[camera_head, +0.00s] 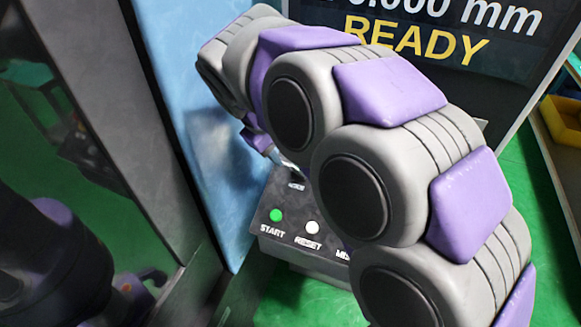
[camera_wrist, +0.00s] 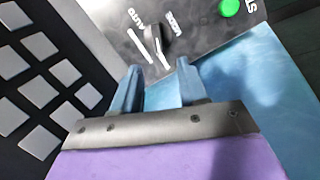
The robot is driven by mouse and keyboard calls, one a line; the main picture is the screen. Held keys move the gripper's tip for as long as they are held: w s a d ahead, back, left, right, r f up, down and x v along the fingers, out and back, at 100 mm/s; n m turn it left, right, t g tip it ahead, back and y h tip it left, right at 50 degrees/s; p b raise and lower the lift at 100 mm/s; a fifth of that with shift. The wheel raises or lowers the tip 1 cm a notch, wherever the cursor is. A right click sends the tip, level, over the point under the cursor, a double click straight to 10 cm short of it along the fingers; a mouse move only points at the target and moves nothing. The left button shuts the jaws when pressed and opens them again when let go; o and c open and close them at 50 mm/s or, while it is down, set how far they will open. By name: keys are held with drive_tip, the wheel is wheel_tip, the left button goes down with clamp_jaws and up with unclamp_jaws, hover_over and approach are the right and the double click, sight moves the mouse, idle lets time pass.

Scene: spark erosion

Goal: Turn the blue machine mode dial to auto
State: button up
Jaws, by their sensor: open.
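The mode dial (camera_wrist: 156,42) is a small dark knob on the dark control panel (camera_wrist: 108,35) in the wrist view. White line marks lie beside it and below it, and an "AUTO" label is at its upper left. In the head view my arm hides the dial.
The control box in the head view has a green START button (camera_head: 277,215) and a white RESET button (camera_head: 312,227). A light-blue machine panel (camera_head: 185,110) rises at the left. A screen (camera_head: 465,40) reading "READY" stands behind. A keypad (camera_wrist: 35,85) is at left in the wrist view.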

sight(293, 168)
drive_tip(key=x, duration=0.2)
drive_tip(key=b+x, duration=0.1)
drive_tip(key=x, duration=0.4)
drive_tip(key=shift+d+f, duration=0.2)
drive_tip(key=shift+d, duration=0.2)
drive_tip(key=shift+w+a+f, duration=0.2)
drive_tip(key=shift+a+f, duration=0.1)
drive_tip(key=shift+f, duration=0.25)
drive_tip(key=shift+d+r, duration=0.1)
drive_tip(key=shift+d, duration=0.3)
drive_tip(key=shift+c, duration=1.1)
drive_tip(key=shift+a, duration=0.1)
clamp_jaws()
